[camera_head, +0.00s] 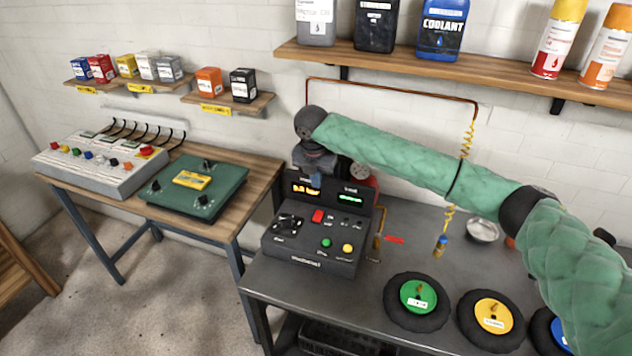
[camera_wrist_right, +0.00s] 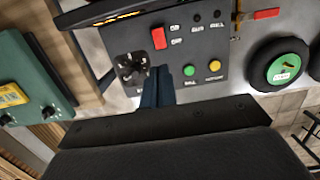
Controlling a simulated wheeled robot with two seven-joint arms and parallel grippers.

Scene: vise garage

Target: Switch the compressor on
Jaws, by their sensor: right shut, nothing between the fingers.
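A dark control box (camera_head: 310,262) stands on the grey bench, with a red rocker switch (camera_head: 318,216) on its sloped panel. In the right wrist view the red switch (camera_wrist_right: 158,38) has small ON and OFF labels beside it. The box also has a green button (camera_head: 326,243), a yellow button (camera_head: 347,248), a black knob and two lit displays, one orange and one green. My right gripper (camera_head: 315,181) is shut and empty, above the panel near the displays. Its blue fingertips also show in the right wrist view (camera_wrist_right: 158,73), below the switch in the picture. My left gripper is out of view.
A copper pipe (camera_head: 390,88) and a yellow coiled hose (camera_head: 467,140) run behind my right arm. Wheels with green (camera_head: 419,297) and yellow (camera_head: 494,316) hubs lie on the bench. A side table (camera_head: 225,225) at left holds a green box. A shelf with bottles is above.

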